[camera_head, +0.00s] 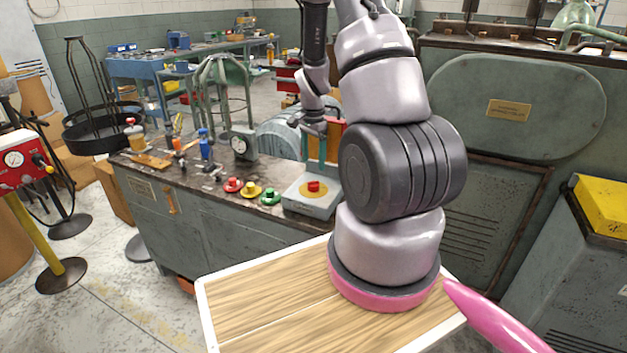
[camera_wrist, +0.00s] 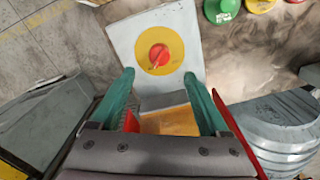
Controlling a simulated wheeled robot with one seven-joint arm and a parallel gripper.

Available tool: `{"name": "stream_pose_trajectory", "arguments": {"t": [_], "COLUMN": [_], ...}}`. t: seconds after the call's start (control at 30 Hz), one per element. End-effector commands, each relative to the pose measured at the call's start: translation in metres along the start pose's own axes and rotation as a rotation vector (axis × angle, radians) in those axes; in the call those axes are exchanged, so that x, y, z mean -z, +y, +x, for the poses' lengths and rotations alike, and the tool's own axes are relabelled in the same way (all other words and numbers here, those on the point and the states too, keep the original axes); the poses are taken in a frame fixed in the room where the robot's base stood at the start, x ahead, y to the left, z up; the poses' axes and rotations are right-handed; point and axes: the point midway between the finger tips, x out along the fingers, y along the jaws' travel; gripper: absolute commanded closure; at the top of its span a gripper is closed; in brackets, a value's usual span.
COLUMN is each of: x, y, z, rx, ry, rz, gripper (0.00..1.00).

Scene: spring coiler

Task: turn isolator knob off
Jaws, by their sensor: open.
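The isolator knob is a red knob (camera_head: 314,187) on a round yellow plate, on top of a pale grey box (camera_head: 304,204) at the bench's right end. In the wrist view the knob (camera_wrist: 159,55) sits on its yellow disc (camera_wrist: 177,50), just beyond the fingertips. My gripper (camera_wrist: 158,76) has two green fingers spread apart with nothing gripped. The knob's exact pointer direction is too small to tell.
Left of the box, red (camera_head: 233,184), yellow (camera_head: 250,190) and green (camera_head: 270,196) buttons stand on the dark bench. A large grey machine (camera_head: 500,110) stands at right.

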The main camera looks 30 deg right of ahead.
Motion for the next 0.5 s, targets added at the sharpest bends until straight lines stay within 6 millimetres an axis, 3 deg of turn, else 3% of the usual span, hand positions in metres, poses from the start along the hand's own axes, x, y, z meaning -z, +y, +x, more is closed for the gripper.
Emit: {"name": "stream_pose_trajectory", "arguments": {"t": [0.3, 0.5], "x": [0.000, 0.000], "y": [0.001, 0.001], "z": [0.061, 0.080], "rx": [-0.003, -0.002], "ry": [-0.002, -0.001], "rz": [0.000, -0.001], "gripper": [0.21, 0.21]}}
